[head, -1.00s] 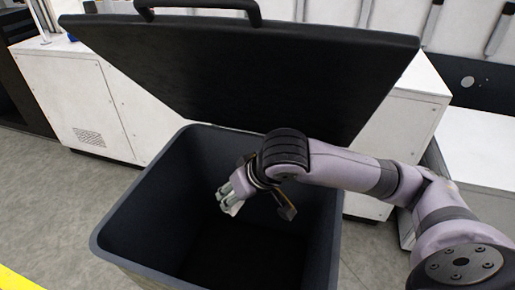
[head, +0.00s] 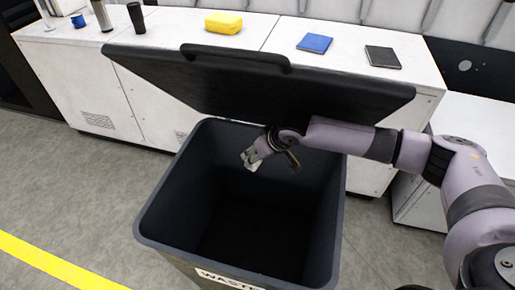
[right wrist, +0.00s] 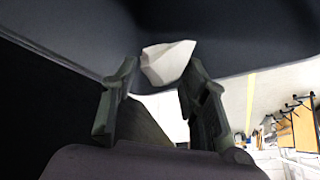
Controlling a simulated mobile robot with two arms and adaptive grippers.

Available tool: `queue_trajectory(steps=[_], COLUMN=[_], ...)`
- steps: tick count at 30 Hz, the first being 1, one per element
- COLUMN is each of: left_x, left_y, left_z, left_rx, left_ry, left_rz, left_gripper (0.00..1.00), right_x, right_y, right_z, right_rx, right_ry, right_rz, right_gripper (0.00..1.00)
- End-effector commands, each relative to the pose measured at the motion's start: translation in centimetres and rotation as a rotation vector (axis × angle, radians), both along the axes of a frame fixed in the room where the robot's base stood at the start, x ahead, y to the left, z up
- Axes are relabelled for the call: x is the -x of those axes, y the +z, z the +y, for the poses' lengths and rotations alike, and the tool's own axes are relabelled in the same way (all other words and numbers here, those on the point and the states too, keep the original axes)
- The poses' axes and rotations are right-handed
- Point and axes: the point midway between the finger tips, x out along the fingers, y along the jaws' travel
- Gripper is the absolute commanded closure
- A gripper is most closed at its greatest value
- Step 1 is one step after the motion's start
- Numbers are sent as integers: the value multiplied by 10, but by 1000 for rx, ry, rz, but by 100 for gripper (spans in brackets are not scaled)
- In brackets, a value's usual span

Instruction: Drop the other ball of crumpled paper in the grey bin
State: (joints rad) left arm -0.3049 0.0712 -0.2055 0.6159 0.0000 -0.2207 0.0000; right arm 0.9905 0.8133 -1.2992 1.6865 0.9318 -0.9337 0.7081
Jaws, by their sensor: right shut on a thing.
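The grey bin (head: 160,215) stands open in the head view, its black lid (head: 260,88) tilted back. My right arm reaches in from the right, and my right gripper (head: 250,161) is inside the mouth of the bin, near its back wall. The ball of crumpled paper (right wrist: 167,62) shows white and faceted at the fingertips of my right gripper (right wrist: 155,85) in the right wrist view. The gripper is shut on it. The bin's floor is dark, and I cannot tell whether anything lies there. My left gripper is not in view.
A white cabinet (head: 60,80) runs behind the bin. On it are a yellow sponge-like block (head: 223,22), a blue pad (head: 315,43), a dark pad (head: 383,57) and a black cup (head: 136,17). A yellow line (head: 60,262) crosses the open floor at left.

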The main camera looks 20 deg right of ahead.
Motion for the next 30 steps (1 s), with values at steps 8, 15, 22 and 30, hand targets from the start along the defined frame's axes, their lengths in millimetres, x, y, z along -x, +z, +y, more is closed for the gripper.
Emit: queue_trajectory(steps=[8,15,22,30], left_x=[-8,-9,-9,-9], left_y=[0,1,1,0], left_z=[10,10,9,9], left_rx=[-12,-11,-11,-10], left_ry=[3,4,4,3], left_rz=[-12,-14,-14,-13], left_gripper=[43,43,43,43], right_x=[0,0,0,0], right_y=[-32,-44,-44,-44], right_z=[0,0,0,0], right_rx=[0,0,0,0], right_ry=[-2,-2,-1,-1], right_rz=[1,0,0,0], right_gripper=[88,88,88,42])
